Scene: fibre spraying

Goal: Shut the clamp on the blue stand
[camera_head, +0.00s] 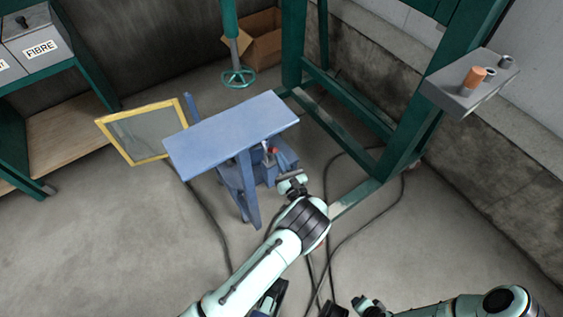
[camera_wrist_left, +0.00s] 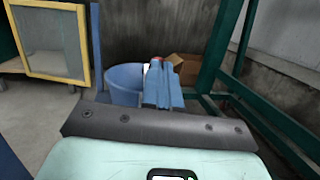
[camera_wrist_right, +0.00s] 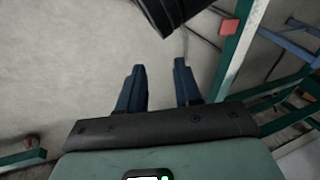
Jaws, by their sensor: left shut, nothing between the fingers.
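The blue stand (camera_head: 232,132) is left of centre in the head view, with a flat blue top and legs under it. The clamp (camera_head: 269,153), a small grey part with a red tip, shows by the top's right edge. Whether it is open or shut cannot be told. My left gripper (camera_wrist_left: 160,68) is shut and empty, close to the clamp on its near side. A red bit shows just beyond its fingertips in the left wrist view. A round blue tub (camera_wrist_left: 124,84) stands beyond the fingers. My right gripper (camera_wrist_right: 158,75) is open and empty, away from the stand over bare floor.
A yellow-framed panel (camera_head: 145,131) stands left of the stand. A green frame (camera_head: 340,115) rises on the right, with a grey shelf (camera_head: 470,82) on it. Cables (camera_head: 345,235) lie on the floor. A cardboard box (camera_head: 262,40) is behind. The floor at left is clear.

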